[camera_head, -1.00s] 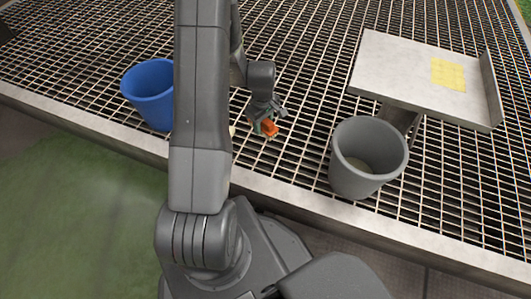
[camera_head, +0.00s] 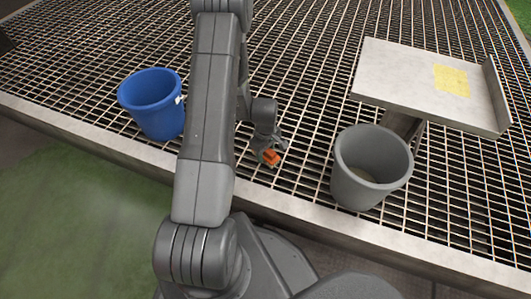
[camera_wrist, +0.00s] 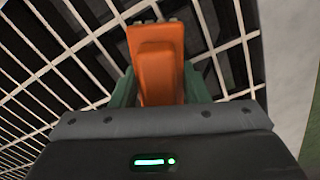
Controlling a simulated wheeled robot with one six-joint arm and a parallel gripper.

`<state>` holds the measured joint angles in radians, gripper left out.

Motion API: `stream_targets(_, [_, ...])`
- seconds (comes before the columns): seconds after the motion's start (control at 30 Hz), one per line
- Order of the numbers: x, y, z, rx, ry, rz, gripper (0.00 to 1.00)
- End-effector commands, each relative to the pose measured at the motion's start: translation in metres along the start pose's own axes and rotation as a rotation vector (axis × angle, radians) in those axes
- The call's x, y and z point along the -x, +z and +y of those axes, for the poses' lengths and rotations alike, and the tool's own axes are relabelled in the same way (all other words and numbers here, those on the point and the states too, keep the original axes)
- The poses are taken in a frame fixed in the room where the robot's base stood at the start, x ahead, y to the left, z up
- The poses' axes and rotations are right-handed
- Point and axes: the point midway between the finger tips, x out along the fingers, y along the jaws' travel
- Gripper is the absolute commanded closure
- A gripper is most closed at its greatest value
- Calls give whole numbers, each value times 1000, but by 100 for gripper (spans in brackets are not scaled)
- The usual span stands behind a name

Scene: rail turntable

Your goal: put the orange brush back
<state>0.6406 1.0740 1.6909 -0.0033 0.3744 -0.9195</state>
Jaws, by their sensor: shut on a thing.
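The orange brush (camera_head: 271,157) is held between the fingers of my gripper (camera_head: 268,150), over the metal grating between the blue bucket and the grey bucket. In the wrist view the orange brush (camera_wrist: 160,62) stands between the two green fingers of my gripper (camera_wrist: 160,92), which are shut on it. Grating bars show behind it there. I cannot tell how far it is above the grating. The brush's underside is hidden.
A grey bucket (camera_head: 345,180) stands at right. Behind it is a raised pale tray (camera_head: 400,72) with a yellow patch (camera_head: 451,80). The grating (camera_head: 305,90) between the buckets is largely clear.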

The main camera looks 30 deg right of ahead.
Motion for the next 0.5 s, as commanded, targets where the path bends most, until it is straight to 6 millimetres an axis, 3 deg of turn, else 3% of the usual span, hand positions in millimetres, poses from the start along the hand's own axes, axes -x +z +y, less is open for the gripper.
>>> stream_targets(0.2, [-4,0,0,0,0,0,77])
stream_targets(0.23, [-3,0,0,0,0,0,54])
stream_targets(0.3, [-3,0,0,0,0,0,41])
stream_targets(0.33, [-3,0,0,0,0,0,37])
stream_targets(0.5, [-2,0,0,0,-1,0,37])
